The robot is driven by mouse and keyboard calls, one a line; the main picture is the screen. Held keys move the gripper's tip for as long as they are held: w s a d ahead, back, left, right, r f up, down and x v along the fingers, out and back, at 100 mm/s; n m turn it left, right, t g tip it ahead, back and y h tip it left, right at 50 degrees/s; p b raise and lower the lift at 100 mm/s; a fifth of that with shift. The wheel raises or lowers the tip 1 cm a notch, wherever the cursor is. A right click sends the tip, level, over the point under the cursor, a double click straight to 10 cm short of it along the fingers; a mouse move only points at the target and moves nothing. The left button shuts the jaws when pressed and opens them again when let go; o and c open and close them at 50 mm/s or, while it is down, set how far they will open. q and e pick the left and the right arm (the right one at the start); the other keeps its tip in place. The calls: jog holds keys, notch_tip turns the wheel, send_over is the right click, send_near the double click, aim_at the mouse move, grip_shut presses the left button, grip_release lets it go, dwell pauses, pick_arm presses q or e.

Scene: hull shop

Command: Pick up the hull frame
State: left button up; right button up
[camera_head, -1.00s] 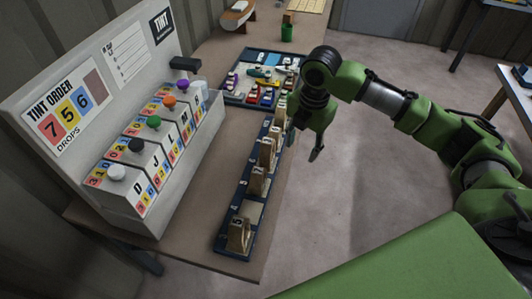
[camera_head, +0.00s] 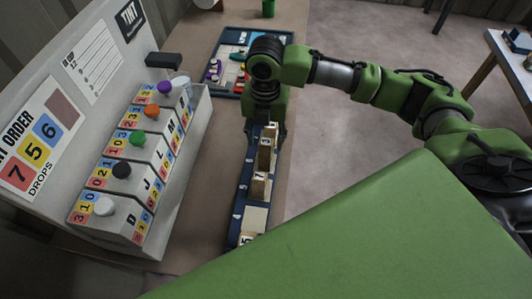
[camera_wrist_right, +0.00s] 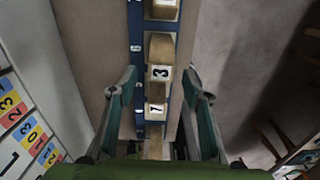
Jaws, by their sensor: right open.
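A long blue rack (camera_head: 240,208) holds several upright wooden hull frames with number labels. My right gripper (camera_head: 264,130) points down over the rack's far part. In the right wrist view the right gripper (camera_wrist_right: 160,92) is open and empty, its fingers on either side of the rack. Frames labelled 3 (camera_wrist_right: 160,52) and 1 (camera_wrist_right: 155,108) show between the fingers. Whether the fingers touch anything cannot be told. My left gripper is not in view.
The white tint order stand (camera_head: 118,150) with coloured knobs is left of the rack. A blue tray (camera_head: 224,62) of small coloured objects lies behind, partly hidden by my right arm. A green cup (camera_head: 268,8) is at the back. Open floor lies to the right.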

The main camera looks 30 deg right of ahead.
aim_at(266, 151)
jog(key=shift+f, duration=0.55)
jog(key=shift+w+f, duration=0.15)
jog(key=shift+f, duration=0.1)
jog(key=f, duration=0.1)
jog(key=f+p, duration=0.1)
jog(key=f, duration=0.2)
jog(key=shift+d+f+p, duration=0.1)
jog(key=shift+d+p, duration=0.15)
jog(key=shift+p, duration=0.1)
jog(key=shift+f, duration=0.5)
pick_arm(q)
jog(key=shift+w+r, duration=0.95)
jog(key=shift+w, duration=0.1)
pick_arm(e)
grip_shut()
